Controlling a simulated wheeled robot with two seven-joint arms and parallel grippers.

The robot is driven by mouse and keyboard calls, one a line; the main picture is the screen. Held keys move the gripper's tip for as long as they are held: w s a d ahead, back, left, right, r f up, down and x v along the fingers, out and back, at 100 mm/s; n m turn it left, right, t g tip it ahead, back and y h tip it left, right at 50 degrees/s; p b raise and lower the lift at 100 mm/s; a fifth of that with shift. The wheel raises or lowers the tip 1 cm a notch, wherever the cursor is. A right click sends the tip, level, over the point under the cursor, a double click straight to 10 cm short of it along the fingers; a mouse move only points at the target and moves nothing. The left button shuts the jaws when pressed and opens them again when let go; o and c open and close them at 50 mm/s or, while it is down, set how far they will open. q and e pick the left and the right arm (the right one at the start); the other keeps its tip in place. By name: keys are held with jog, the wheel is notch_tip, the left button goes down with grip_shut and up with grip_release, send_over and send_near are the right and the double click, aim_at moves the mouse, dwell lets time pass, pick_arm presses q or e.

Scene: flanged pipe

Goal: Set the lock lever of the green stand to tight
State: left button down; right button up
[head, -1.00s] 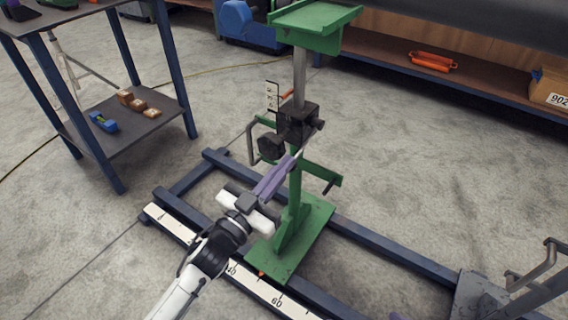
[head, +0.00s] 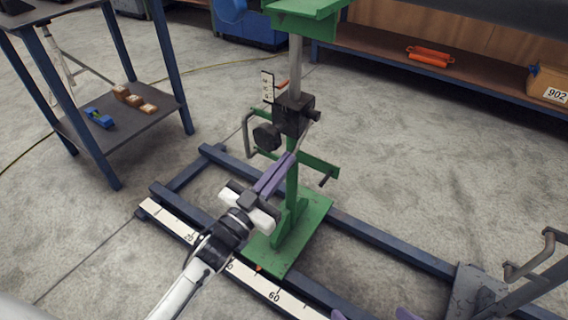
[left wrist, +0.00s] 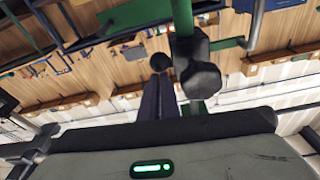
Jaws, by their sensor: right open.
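The green stand (head: 292,215) stands upright on the blue rail frame, its green top cut by the upper edge. A black clamp block (head: 292,116) sits on its post, with a round black knob (head: 267,137) at the left. A thin grey lever (head: 304,136) slants down from the block's right side toward my left fingertips. My left gripper (head: 289,158) has its purple fingers together just below the block; contact with the lever is unclear. In the left wrist view, the fingers (left wrist: 160,98) end near a dark ball (left wrist: 160,62), beside a large black knob (left wrist: 200,77). My right gripper (head: 373,314) shows two separated fingertips at the bottom edge.
A white scale (head: 180,221) runs along the front of the rail frame (head: 380,239). A grey metal stand (head: 475,293) with bent bars is at lower right. A shelved table (head: 125,140) stands at left.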

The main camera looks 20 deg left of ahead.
pick_arm(q)
notch_tip(320, 180, down, 2)
jog(key=shift+f+g, duration=0.25)
jog(key=shift+g, duration=0.05)
notch_tip(320, 180, up, 6)
jog(key=s+p, duration=0.2)
jog(key=p, duration=0.3)
jog(key=s+a+f, duration=0.2)
jog(key=s+f, duration=0.4)
jog(key=f, duration=0.1)
jog(key=shift+s+a, duration=0.15)
jog(key=shift+s, duration=0.1)
pick_arm(e)
jog(key=shift+s+d+r+m+t+h, duration=0.1)
jog(key=shift+s+d+m+t+h, duration=0.15)
jog(key=shift+d, duration=0.3)
jog(key=shift+s+d+r+m+t+h, duration=0.15)
jog(key=shift+s+d+h, duration=0.15)
jog(key=shift+d, duration=0.25)
